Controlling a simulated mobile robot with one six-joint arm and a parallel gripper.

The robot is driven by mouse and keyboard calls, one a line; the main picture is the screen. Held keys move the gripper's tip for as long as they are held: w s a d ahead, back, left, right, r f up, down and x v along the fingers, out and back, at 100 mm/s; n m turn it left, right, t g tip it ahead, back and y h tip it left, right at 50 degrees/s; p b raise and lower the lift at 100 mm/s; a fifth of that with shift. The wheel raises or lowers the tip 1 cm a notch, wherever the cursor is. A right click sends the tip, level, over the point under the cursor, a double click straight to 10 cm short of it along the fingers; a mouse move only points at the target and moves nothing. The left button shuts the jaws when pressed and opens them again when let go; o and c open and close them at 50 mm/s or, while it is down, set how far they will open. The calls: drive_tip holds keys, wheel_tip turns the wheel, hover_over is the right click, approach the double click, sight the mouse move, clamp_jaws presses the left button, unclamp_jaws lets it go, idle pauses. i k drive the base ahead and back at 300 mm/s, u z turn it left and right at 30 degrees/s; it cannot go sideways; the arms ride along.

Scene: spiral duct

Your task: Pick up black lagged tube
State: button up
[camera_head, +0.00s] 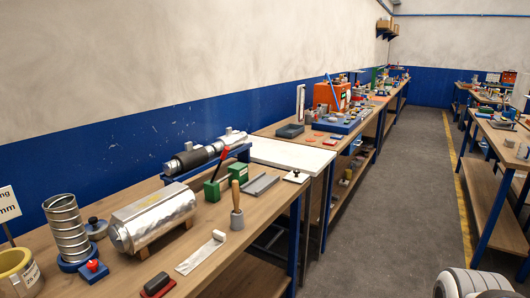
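The black lagged tube (192,159) lies level on a blue stand (240,151) at the back of the near workbench, close to the wall. It has a dark sleeve around its middle and bare silvery metal showing at both sides of the sleeve. Nothing is holding it. My gripper is not in view. A white rounded part at the bottom right corner appears to be part of my arm.
In front of the tube stand a foil-wrapped cylinder (153,219), a green block with a red handle (217,184) and a wooden-handled tool (236,207). A ribbed spiral duct (67,229) stands at left. The aisle floor (400,200) on the right is clear.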

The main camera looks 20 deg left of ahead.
sight(193, 157)
drive_tip(key=i, duration=2.45)
drive_tip(key=u, duration=2.85)
drive_tip(key=i, duration=0.45)
drive_tip(key=z, duration=0.4)
